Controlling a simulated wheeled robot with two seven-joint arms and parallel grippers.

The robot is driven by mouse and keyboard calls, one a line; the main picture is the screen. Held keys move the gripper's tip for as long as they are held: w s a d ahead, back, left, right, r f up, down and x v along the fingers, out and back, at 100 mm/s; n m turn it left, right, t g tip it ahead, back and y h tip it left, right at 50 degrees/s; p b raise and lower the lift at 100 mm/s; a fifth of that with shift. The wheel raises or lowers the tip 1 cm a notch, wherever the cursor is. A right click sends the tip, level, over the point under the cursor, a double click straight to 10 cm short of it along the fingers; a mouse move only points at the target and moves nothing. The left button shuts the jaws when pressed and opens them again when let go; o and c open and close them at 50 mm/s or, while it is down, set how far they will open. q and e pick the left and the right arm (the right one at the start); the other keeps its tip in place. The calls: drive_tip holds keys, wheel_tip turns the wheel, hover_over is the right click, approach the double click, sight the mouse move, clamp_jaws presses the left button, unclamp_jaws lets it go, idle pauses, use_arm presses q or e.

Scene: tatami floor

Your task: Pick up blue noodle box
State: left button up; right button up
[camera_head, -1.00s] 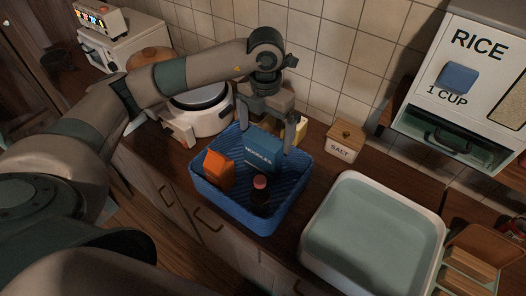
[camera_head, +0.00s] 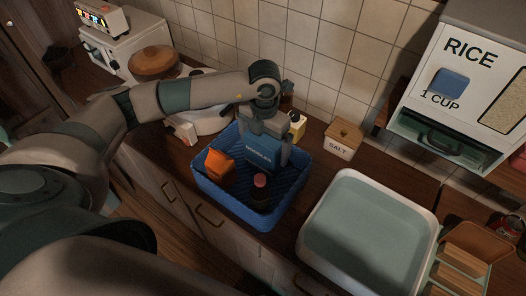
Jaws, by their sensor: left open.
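The blue noodle box (camera_head: 259,154), with white lettering, stands in the blue basket (camera_head: 235,211) near its back side. My left gripper (camera_head: 264,146) is lowered over the box from above. Its fingers are open, one on the left and one on the right of the box's upper part. Whether they touch the box cannot be told. The gripper hides the box's top. My right gripper is not in view.
The basket also holds an orange packet (camera_head: 219,167) and a dark bottle with a pinkish cap (camera_head: 260,190). A salt box (camera_head: 341,140), a pale green basin (camera_head: 365,230) and a rice dispenser (camera_head: 462,85) are to the right. A white pot (camera_head: 203,120) is behind left.

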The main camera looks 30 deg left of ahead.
use_arm(q)
drive_tip(key=shift+s+a+f+p, duration=0.1)
drive_tip(key=shift+f+p, duration=0.25)
wheel_tip(320, 180, down, 2)
drive_tip(key=shift+f+p, duration=0.1)
drive_tip(key=shift+p, duration=0.4)
drive_tip(key=shift+f, duration=0.55)
drive_tip(key=c, duration=1.2)
